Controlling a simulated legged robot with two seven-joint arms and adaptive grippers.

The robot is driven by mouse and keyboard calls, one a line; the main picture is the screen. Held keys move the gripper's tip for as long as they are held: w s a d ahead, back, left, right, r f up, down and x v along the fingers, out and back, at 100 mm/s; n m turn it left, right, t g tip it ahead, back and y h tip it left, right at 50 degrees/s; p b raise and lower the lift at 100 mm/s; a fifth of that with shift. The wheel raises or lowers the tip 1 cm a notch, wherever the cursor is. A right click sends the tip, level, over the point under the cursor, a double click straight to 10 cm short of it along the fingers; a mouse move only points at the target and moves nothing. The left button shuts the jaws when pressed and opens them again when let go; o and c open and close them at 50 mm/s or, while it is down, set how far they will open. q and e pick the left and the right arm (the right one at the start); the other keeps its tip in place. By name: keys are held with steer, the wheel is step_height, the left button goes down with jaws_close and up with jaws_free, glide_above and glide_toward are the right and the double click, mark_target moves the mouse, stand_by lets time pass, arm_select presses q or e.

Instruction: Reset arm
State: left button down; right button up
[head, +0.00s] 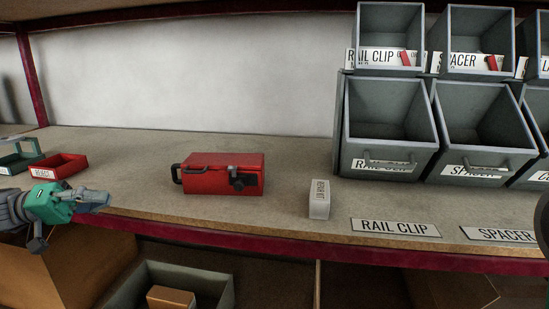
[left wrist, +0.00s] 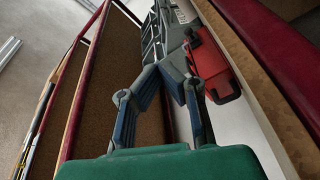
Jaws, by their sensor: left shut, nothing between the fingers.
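My left gripper (head: 98,198), with a green body and blue-grey fingers, comes in from the left in the head view. It is at the shelf's front edge, in front of the red REJECT bin (head: 58,167). Its fingers are shut with nothing between them. In the left wrist view the green gripper body (left wrist: 160,165) fills the bottom, and a red object (left wrist: 216,68) shows beyond the fingers. My right gripper cannot be made out; only a dark shape shows at the right edge of the head view.
A red box with a black handle (head: 220,174) and a small pale labelled block (head: 319,199) stand on the shelf (head: 280,225). Grey bins (head: 388,155) labelled RAIL CLIP and SPACER are stacked at right. An open grey container (head: 222,290) and cardboard boxes (head: 70,265) are below.

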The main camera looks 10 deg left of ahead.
arm_select(q)
steer(key=s+d+f+n+g+y, duration=0.15)
steer(key=d+f+y, duration=0.25)
steer(key=d+f, duration=0.65)
steer(key=s+d+f+n+g+y, duration=0.1)
steer(key=d+f+n+g+y, duration=0.15)
steer(key=d+f+y, duration=0.75)
steer(key=s+a+f+m+g+y, duration=0.2)
steer(key=s+a+f+m+y, duration=0.15)
steer(key=s+f, duration=1.7)
step_height(320, 180, up, 14)
steer(key=s+p, duration=0.1)
steer(key=p, duration=1.1)
steer(key=shift+a, duration=0.4)
steer(key=shift+s+f+n+y, duration=0.1)
steer(key=shift+n+y, duration=0.15)
